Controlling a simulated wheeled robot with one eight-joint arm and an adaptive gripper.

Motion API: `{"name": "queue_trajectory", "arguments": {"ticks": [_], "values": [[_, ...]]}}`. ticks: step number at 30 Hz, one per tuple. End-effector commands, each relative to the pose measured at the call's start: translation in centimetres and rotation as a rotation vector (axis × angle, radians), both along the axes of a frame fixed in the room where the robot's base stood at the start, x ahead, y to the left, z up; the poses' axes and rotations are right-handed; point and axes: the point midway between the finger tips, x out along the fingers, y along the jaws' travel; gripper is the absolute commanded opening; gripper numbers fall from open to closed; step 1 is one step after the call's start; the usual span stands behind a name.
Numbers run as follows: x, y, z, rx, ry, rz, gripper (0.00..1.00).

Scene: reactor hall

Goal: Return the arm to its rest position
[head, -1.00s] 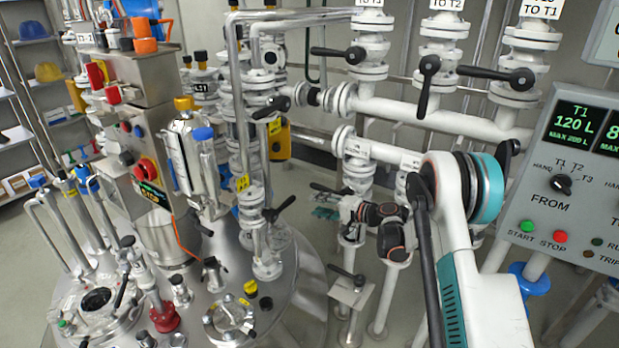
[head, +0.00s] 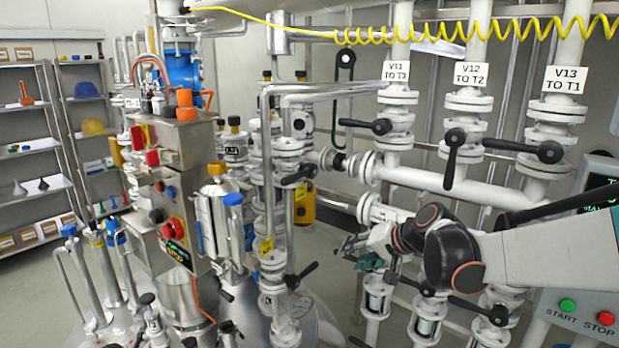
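My arm (head: 545,262) reaches in from the right edge, white with a dark wrist joint (head: 450,258) ringed in orange. My gripper (head: 360,250) is at its far end, a small grey and teal shape left of the wrist. It is in front of the white pipework and below the valve V11 line. The wrist partly covers it, and the fingers are too small to tell open from shut. I see nothing clearly held in it.
White pipes with black-handled valves V11 (head: 395,121), V12 (head: 463,138) and V13 (head: 545,148) stand close around the arm. A control panel (head: 580,315) is at the right. A steel vessel with fittings (head: 300,325) fills the lower middle. Shelves (head: 40,150) stand at the left.

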Motion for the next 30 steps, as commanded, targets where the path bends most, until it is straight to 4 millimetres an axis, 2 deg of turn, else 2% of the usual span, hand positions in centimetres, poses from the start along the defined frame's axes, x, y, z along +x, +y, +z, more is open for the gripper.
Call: {"name": "queue_trajectory", "arguments": {"ticks": [1, 6, 13, 24, 30], "values": [[-1.7, -0.1, 0.7, -0.034, -0.002, 0.004, 0.39], [-6.9, -1.1, 2.1, -0.154, -0.007, 0.019, 0.39], [-14.0, -2.6, 3.0, -0.315, -0.015, 0.039, 0.39], [-25.0, -5.9, 1.7, -0.575, -0.035, 0.078, 0.39], [-29.2, -7.6, 0.4, -0.688, -0.044, 0.095, 0.39]]}}
